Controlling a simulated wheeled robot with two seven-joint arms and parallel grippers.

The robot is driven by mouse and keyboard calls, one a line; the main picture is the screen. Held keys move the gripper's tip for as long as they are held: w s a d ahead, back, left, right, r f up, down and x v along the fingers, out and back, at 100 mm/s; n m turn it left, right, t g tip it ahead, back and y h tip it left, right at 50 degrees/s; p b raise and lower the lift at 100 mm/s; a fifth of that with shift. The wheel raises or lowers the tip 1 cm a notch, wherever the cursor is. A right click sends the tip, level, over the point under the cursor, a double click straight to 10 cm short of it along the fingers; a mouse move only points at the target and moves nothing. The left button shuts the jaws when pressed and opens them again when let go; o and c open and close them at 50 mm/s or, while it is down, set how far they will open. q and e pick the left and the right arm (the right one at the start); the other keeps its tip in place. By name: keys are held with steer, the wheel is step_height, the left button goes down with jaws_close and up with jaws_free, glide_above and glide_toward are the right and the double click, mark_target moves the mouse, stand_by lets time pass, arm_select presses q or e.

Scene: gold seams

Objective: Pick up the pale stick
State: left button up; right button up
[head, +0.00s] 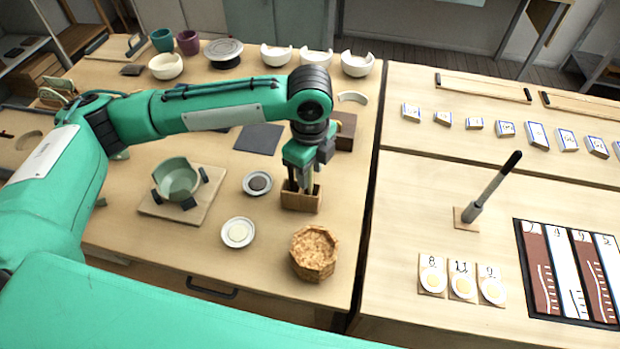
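My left gripper (304,178) points straight down over a small wooden holder (301,202) near the middle of the left table. Its fingers reach to the holder's opening. Thin upright shapes show between the gripper and the holder, but I cannot separate fingers from sticks there. The pale stick is not clearly distinguishable; the gripper hides most of the holder's contents. Whether the fingers are open or shut on something does not show. My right gripper is out of view.
Close to the holder are a small dish with dark contents (257,184), a pale dish (238,233), a crumb-textured round container (315,253) and a clamped green bowl (178,180). A dark block (345,131) stands just behind. The right table holds an upright dark-handled tool (491,188).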

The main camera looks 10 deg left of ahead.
arm_select(q)
steer(key=shift+f, duration=0.2)
jaws_close()
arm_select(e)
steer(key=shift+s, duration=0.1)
arm_select(q)
steer(key=shift+r, duration=0.15)
